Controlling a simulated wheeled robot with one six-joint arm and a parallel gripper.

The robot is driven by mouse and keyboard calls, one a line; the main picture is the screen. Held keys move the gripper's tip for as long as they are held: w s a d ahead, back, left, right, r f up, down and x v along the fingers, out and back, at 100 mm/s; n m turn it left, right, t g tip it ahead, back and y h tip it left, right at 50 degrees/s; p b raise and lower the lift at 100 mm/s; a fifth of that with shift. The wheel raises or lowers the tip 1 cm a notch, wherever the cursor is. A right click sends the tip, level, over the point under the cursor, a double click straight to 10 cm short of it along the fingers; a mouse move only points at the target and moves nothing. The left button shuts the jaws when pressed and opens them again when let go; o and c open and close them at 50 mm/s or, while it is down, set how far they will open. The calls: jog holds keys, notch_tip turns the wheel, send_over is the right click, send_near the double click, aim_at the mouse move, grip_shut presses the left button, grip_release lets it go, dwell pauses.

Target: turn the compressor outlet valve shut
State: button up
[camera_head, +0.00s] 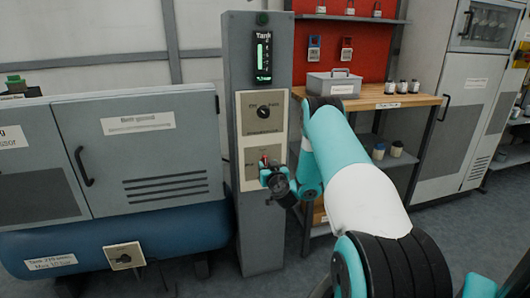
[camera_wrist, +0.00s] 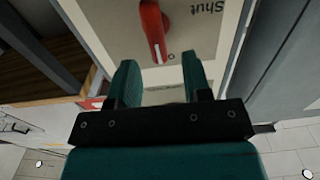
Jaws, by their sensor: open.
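The red valve handle (camera_wrist: 154,32) sits on a beige plate (camera_wrist: 110,30) on the grey post. In the head view only a bit of the red handle (camera_head: 264,160) shows above my gripper (camera_head: 270,178). In the wrist view my gripper (camera_wrist: 160,62) is open, its two teal fingers apart just short of the handle's end. I see no contact between them and the handle.
The post (camera_head: 259,230) also bears a black knob (camera_head: 264,111) and a green tank gauge (camera_head: 263,55). The grey compressor housing (camera_head: 150,150) and blue tank (camera_head: 180,240) stand left. A wooden workbench (camera_head: 390,101) with a grey box (camera_head: 333,84) stands right, behind my arm.

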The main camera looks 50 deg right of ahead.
aim_at(266, 161)
jog(key=shift+w+d+r+p, duration=0.3)
jog(key=shift+w+d+p, duration=0.15)
jog(key=shift+w+p, duration=0.3)
jog(key=shift+w+d+f+p, duration=0.2)
jog(key=shift+w+d+p, duration=0.15)
jog(key=shift+w, duration=0.25)
jog(key=shift+w+d, duration=0.45)
jog(key=shift+w, duration=0.1)
jog(key=shift+f, duration=0.1)
grip_shut()
